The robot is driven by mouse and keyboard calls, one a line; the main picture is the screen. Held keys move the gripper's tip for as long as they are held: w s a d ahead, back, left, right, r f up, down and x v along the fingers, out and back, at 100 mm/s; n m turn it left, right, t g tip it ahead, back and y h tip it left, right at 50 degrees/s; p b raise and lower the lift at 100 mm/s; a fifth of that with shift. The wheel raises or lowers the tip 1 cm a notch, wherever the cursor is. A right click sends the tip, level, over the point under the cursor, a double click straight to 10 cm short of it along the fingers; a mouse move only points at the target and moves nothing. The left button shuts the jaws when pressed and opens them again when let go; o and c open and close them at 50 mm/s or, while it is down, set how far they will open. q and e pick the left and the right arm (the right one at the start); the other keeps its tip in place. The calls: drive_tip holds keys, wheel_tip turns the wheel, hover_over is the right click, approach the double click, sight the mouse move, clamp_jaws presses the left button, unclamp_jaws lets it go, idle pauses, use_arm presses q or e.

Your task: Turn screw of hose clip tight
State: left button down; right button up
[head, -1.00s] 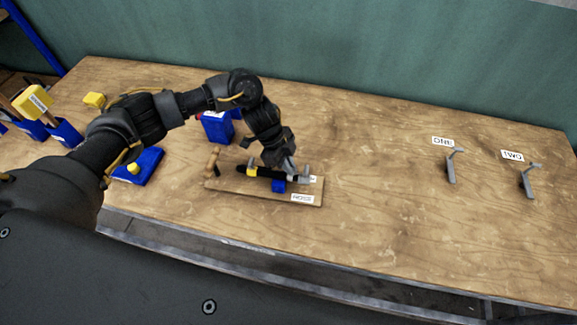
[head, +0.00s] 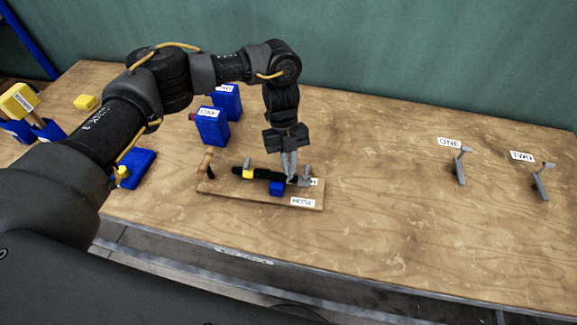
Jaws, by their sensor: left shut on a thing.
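A black hose (head: 264,174) lies along a wooden board (head: 225,187) labelled HOSE, with a yellow piece (head: 248,174) around its left part and a blue block (head: 276,188) at its front side. My left gripper (head: 291,179) points straight down at the right part of the hose. Its fingers are shut on a small part there, seemingly the screw of the hose clip, which the fingertips mostly hide. A grey post (head: 306,174) stands just right of the fingers. My right gripper is not in view.
A wooden-handled tool (head: 207,160) stands at the board's left end. Blue boxes ONE (head: 212,127) and TWO (head: 228,101) stand behind. A blue press block (head: 137,168) is left. Grey levers (head: 460,167) and (head: 541,183) stand right; the table between is clear.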

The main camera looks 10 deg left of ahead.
use_arm(q)
drive_tip(key=m+y+b, duration=0.1)
drive_tip(key=m, duration=0.1)
drive_tip(key=m+b, duration=0.1)
drive_tip(key=m, duration=0.1)
drive_tip(key=shift+d+m+y, duration=0.15)
drive_tip(key=shift+m+y, duration=0.25)
drive_tip(key=shift+g, duration=0.3)
drive_tip(key=c, duration=1.5)
unclamp_jaws()
drive_tip(key=shift+w+r, duration=0.1)
drive_tip(key=shift+w+r+b, duration=0.1)
drive_tip(key=shift+r+b, duration=0.1)
drive_tip(key=shift+b, duration=0.15)
drive_tip(key=shift+b+v, duration=0.8)
drive_tip(key=shift+v, duration=4.3)
